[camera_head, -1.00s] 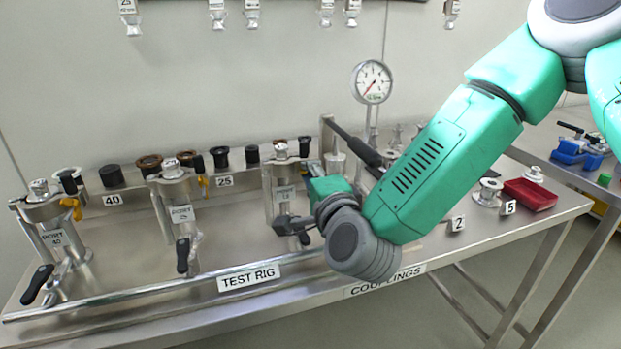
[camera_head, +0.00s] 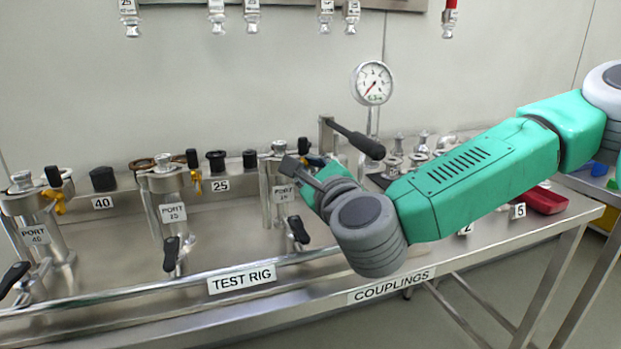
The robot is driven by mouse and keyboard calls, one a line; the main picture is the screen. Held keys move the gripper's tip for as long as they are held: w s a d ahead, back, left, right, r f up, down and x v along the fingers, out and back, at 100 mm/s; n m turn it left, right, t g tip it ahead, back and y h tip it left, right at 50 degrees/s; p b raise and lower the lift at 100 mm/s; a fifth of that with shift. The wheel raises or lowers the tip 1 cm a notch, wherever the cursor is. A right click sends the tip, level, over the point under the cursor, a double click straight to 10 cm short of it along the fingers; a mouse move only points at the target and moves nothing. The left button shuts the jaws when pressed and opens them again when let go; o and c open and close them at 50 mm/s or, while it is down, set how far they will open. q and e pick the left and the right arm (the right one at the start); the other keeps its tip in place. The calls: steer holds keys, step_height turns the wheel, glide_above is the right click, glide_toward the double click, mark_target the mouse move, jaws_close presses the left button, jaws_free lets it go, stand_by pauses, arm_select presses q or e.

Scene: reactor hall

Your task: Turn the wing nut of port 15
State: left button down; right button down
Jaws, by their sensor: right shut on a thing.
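Port 15 (camera_head: 283,192) is the rightmost steel port on the test rig, with a label on its front and a black lever (camera_head: 298,230) below. My right gripper (camera_head: 296,170) reaches in from the right at the upper part of port 15. It is shut, and its fingers and wrist cover the right side of the port top. The wing nut of port 15 is hidden there, at the jaws; their grip on it cannot be seen clearly. My left gripper is not in view.
Port 25 (camera_head: 172,212) and port 40 (camera_head: 35,235) stand to the left, with yellow clamps. A dark-gripped bar (camera_head: 355,139) and a pressure gauge (camera_head: 372,83) stand behind my wrist. Couplings and a red tray (camera_head: 546,200) are at right. The rig's front is clear.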

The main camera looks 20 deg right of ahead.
steer(key=shift+f+m+b, duration=0.25)
steer(key=shift+m+b, duration=0.65)
steer(key=shift+m, duration=0.7)
steer(key=c, duration=1.7)
jaws_free()
steer(key=shift+o, duration=0.5)
steer(key=shift+r, duration=0.2)
steer(key=shift+s, duration=0.35)
steer(key=s, duration=0.6)
steer(key=shift+s+d+f, duration=0.15)
steer(key=shift+s+d, duration=0.05)
steer(key=shift+s, duration=0.1)
